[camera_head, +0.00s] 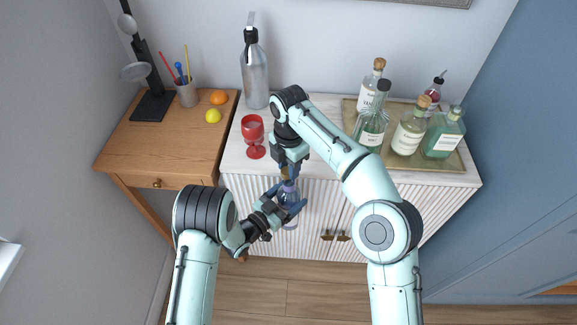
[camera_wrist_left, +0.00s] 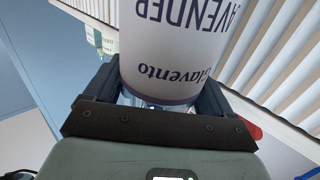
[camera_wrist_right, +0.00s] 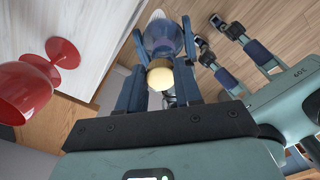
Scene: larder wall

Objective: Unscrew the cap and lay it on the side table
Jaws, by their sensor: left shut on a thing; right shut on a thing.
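A bottle (camera_head: 290,190) with a purple band is in front of the white cabinet. Its white label, reading LAVENDER, fills the top of the left wrist view (camera_wrist_left: 180,50). My left gripper (camera_head: 285,201) is shut around its body and holds it off any surface. My right gripper (camera_head: 289,168) is above it, shut on the cap (camera_wrist_right: 160,76), a pale round piece at the bottle's top. Whether the cap is still seated on the neck I cannot tell. The wooden side table (camera_head: 130,140) stands at the left.
The side table carries a lamp (camera_head: 153,103), a pencil cup (camera_head: 187,95), an orange (camera_head: 218,97) and a lemon (camera_head: 213,116); its front half is clear. On the cabinet top stand a red goblet (camera_head: 253,131), a grey siphon (camera_head: 255,80) and a tray (camera_head: 455,168) of several bottles.

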